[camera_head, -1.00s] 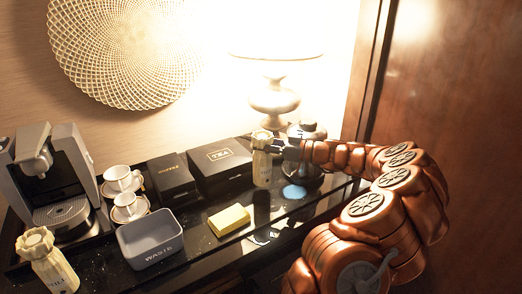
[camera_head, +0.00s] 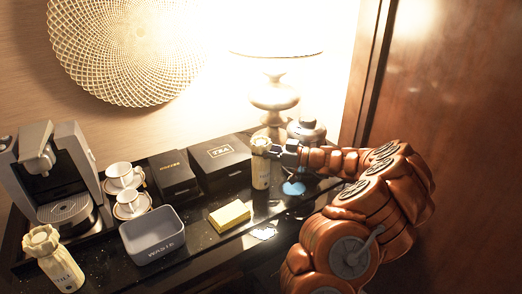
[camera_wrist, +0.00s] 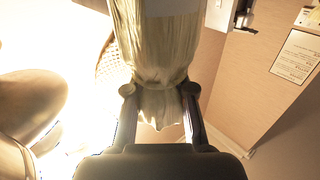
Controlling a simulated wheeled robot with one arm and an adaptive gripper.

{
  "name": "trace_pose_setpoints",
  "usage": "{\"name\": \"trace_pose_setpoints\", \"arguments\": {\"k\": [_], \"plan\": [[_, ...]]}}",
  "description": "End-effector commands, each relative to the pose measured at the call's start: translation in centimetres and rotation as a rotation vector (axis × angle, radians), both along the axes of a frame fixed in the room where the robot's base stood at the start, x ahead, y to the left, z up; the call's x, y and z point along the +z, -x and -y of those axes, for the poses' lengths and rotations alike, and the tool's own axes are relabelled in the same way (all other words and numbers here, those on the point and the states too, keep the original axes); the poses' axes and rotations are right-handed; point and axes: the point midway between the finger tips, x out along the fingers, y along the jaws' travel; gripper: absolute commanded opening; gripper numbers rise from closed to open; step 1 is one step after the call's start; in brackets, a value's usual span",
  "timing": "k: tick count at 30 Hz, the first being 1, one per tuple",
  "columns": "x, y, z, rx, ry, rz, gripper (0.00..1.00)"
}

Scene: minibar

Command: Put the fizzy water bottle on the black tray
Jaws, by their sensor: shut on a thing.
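My gripper (camera_head: 275,152) is shut on a pale, cream bottle, the fizzy water bottle (camera_head: 261,173), near its top. The bottle is upright at the right part of the dark, glossy counter, in front of the lamp. I cannot tell whether its base touches the surface. In the wrist view, the bottle (camera_wrist: 155,45) sits between both fingers of my gripper (camera_wrist: 158,90); its label is unreadable there.
A similar bottle (camera_head: 55,262) stands at the front left. A coffee machine (camera_head: 55,175), cups (camera_head: 131,204), coffee box (camera_head: 175,178), tea box (camera_head: 222,160), grey waste bin (camera_head: 152,236) and yellow sponge (camera_head: 230,215) crowd the counter. The lamp (camera_head: 274,95) stands behind. A wooden panel (camera_head: 450,100) is right.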

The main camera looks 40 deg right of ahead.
Motion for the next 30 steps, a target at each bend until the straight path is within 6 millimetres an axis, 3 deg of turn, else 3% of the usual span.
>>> {"name": "trace_pose_setpoints", "arguments": {"k": [5, 6, 13, 27, 30], "plan": [[-0.3, 0.0, 0.0, 0.0, 0.0, 0.001, 0.0], [-0.3, 0.0, 0.0, 0.001, 0.001, 0.001, 0.26], [-0.2, 0.0, 0.0, 0.0, 0.0, 0.0, 0.49], [0.4, 0.0, 0.0, 0.0, -0.001, -0.001, 0.49], [-0.2, 1.5, 1.2, -0.004, 0.0, 0.004, 0.49]]}}
